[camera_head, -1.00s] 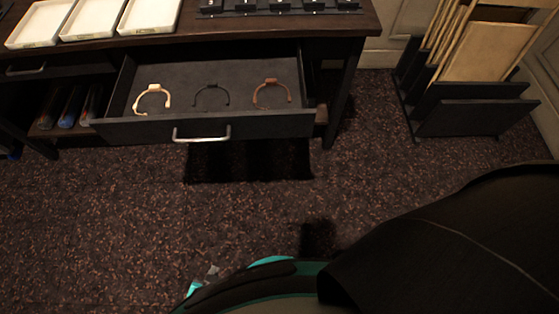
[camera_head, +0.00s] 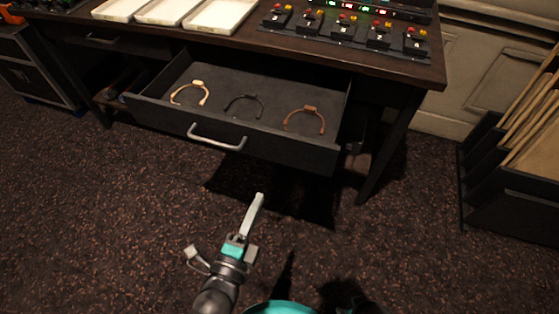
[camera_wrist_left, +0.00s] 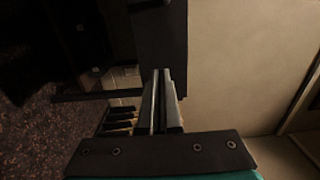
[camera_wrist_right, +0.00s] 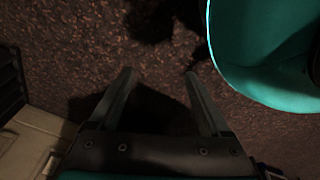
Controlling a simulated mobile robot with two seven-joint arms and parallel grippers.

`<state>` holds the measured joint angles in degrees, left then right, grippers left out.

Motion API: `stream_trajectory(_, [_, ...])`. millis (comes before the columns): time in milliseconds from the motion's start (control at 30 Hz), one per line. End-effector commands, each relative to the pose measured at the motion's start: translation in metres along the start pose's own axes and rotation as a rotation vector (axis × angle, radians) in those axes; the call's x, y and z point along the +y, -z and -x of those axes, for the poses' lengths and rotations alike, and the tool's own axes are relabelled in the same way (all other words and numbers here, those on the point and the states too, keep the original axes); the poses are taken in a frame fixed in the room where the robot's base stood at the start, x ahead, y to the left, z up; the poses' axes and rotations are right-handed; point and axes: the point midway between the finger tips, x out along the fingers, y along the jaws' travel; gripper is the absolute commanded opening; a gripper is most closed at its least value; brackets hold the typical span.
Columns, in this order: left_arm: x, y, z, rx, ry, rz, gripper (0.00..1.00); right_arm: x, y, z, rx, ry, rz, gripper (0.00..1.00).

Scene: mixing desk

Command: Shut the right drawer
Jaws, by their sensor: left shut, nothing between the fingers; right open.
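The right drawer (camera_head: 290,150) stands pulled out from under the dark desk. Its metal bar handle (camera_head: 217,138) is on the front. Inside lie a cream band (camera_head: 190,93), a black band (camera_head: 244,104) and a brown band (camera_head: 305,119). My left gripper (camera_head: 259,197) is shut and empty, in front of the drawer and apart from its face in the head view. Its closed fingers also show in the left wrist view (camera_wrist_left: 161,73). My right gripper (camera_wrist_right: 158,73) is open and empty above the carpet in the right wrist view; I cannot make it out in the head view.
White trays (camera_head: 220,14) and a row of button boxes (camera_head: 345,33) sit on the desk top (camera_head: 390,66). A desk leg (camera_head: 390,150) stands right of the drawer. A dark rack with boards (camera_head: 490,165) is at the right. The carpet before the drawer is mostly clear.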

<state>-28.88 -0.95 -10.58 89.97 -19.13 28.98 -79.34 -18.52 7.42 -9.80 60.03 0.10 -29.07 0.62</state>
Motion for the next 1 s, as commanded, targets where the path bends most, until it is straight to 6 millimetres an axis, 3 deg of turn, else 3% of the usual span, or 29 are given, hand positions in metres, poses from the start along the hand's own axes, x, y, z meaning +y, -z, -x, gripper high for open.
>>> stream_trajectory(500, [0.002,0.001,-0.086,0.001,0.0,0.005,0.0,-0.016,0.038,0.02,0.01,0.021,-0.007,0.81])
stream_trajectory(800, [0.002,0.0,-0.115,0.0,-0.003,0.004,0.0,-0.022,0.054,0.037,0.012,0.03,-0.011,0.81])
stream_trajectory(1000, [0.002,0.0,-0.123,0.0,-0.003,0.005,0.0,-0.023,0.059,0.043,0.013,0.033,-0.013,0.81])
